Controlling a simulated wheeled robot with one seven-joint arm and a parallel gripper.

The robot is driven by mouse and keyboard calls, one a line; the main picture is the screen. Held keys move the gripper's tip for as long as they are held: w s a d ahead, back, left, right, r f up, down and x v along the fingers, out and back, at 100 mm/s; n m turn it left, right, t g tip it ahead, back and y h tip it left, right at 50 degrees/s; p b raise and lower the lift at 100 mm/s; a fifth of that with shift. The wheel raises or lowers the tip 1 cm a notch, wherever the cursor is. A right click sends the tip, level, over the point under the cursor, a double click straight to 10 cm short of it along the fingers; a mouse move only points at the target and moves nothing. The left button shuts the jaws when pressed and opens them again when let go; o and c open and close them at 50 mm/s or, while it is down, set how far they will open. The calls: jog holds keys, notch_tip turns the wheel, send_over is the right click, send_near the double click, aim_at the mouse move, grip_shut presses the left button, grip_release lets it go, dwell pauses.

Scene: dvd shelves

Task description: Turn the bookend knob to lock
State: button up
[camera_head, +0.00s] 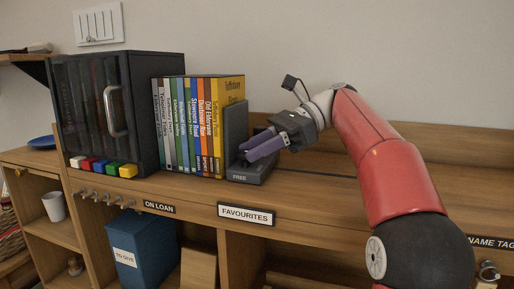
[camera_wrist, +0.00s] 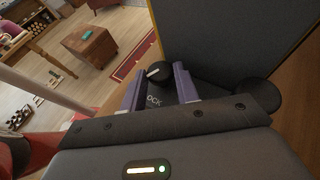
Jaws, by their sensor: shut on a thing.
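The dark grey bookend (camera_head: 236,128) stands upright against the right end of the DVD row. Its base is labelled "FREE" at the front. In the wrist view, the bookend plate (camera_wrist: 235,45) fills the upper right. The round black knob (camera_wrist: 154,75) shows a short white mark and sits between the purple fingertips. Letters reading "OCK" show on the base below the knob, the rest hidden. My gripper (camera_head: 248,152) reaches the bookend base from the right, its purple fingers closed on the knob. The fingers also show in the wrist view (camera_wrist: 156,88).
Upright DVDs (camera_head: 195,125) fill the shelf left of the bookend. A dark cabinet (camera_head: 140,110) with a handle and coloured blocks stands further left. The shelf front bears a "FAVOURITES" label (camera_head: 246,215) and several hooks. The shelf top right of the bookend is clear except for my arm.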

jog(key=o, duration=0.9)
